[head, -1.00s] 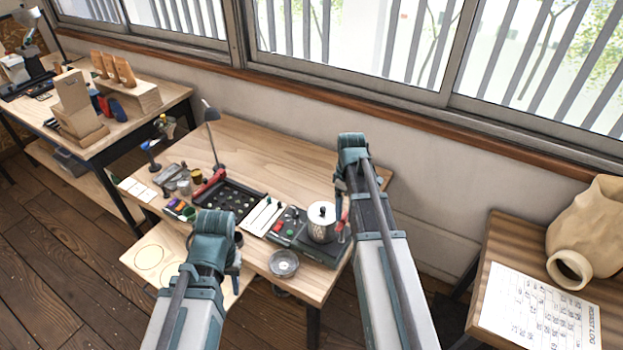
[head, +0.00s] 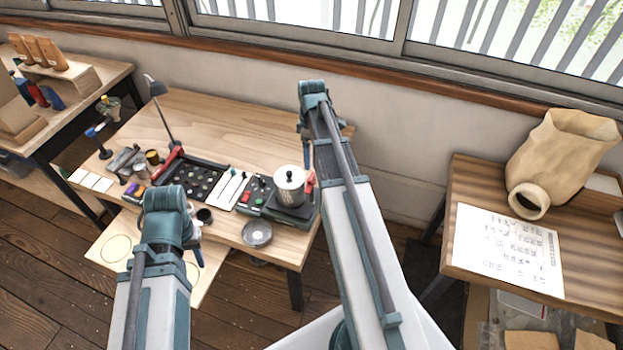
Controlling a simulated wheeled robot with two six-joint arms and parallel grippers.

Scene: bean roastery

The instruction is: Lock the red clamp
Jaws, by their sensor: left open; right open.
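A small red part (head: 310,182) stands at the right side of the lidded metal pot (head: 290,184); it may be the red clamp, but it is too small to tell its lever position. A longer red handle (head: 168,163) lies at the left edge of the black tray (head: 213,165). My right gripper (head: 304,131) hangs over the table's back right, behind and above the pot, partly hidden by my arm. My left gripper (head: 197,254) is low at the table's front edge, left of the metal dish, mostly hidden by its wrist. Both are open, apart from the red parts.
The wooden table (head: 230,115) is bare towards the back. A round metal dish (head: 257,233) sits at its front edge. A black lamp (head: 158,100) stands at the back left. A side table (head: 455,215) at right holds a paper sheet (head: 507,250) and a tan vessel (head: 560,150).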

